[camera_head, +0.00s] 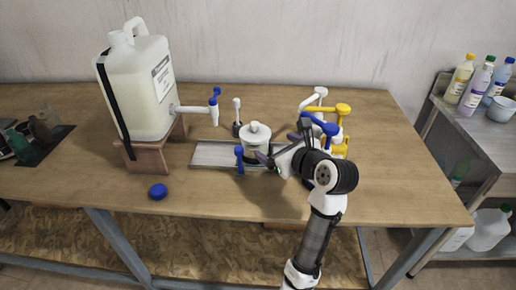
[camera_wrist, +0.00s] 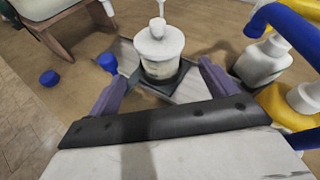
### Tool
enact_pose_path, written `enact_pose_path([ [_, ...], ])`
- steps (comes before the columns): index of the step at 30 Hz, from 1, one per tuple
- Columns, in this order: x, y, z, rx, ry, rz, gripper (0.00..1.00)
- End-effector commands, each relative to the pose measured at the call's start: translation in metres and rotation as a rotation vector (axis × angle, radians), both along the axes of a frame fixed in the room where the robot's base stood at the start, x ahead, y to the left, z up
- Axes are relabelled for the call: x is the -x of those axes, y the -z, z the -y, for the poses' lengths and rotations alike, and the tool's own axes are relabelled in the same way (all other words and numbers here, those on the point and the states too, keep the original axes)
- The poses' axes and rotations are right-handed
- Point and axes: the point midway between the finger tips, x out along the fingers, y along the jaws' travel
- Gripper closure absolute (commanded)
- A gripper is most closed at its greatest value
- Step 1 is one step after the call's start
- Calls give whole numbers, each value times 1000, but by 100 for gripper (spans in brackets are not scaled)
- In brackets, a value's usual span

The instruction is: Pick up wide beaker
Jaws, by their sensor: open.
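A wide, short vessel with a white top and knob (camera_head: 255,137) stands upright on a grey metal tray near the table's middle. I take it for the wide beaker.
The grey tray (camera_head: 213,154) lies under the vessel. A blue-topped piece (camera_head: 239,153) stands close on its left. Yellow and white pump bottles (camera_head: 341,145) crowd my gripper's right. A large jug (camera_head: 142,90) with a tap stands left on a wooden stand. A blue cap (camera_head: 158,191) lies in front.

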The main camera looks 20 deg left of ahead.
Motion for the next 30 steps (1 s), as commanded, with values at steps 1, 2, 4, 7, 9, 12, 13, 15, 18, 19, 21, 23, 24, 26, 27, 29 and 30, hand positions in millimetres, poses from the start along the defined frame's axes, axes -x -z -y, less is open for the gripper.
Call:
enact_pose_path([
  [1, 1, 5, 6, -16, 10, -47, 15],
  [2, 1, 7, 8, -24, 13, -68, 15],
  [4, 1, 11, 8, -34, 17, -100, 15],
  [7, -7, 17, -1, -37, 17, -111, 15],
  [9, -14, 22, -12, -36, 15, -110, 15],
  [12, -26, 29, -27, -35, 16, -108, 15],
  [13, -30, 32, -31, -35, 15, -108, 15],
  [15, -37, 36, -39, -35, 17, -108, 15],
  [18, -44, 41, -48, -35, 17, -106, 15],
  [19, -45, 42, -49, -36, 18, -105, 15],
  [21, -47, 43, -52, -35, 18, -102, 15],
  [23, -49, 44, -55, -34, 18, -103, 15],
  [24, -51, 45, -58, -34, 17, -104, 15],
  [26, -56, 47, -65, -33, 17, -105, 15],
  [27, -59, 49, -70, -34, 17, -105, 15],
  [29, -64, 53, -77, -34, 16, -106, 15],
  [30, -68, 55, -81, -34, 17, -105, 15],
])
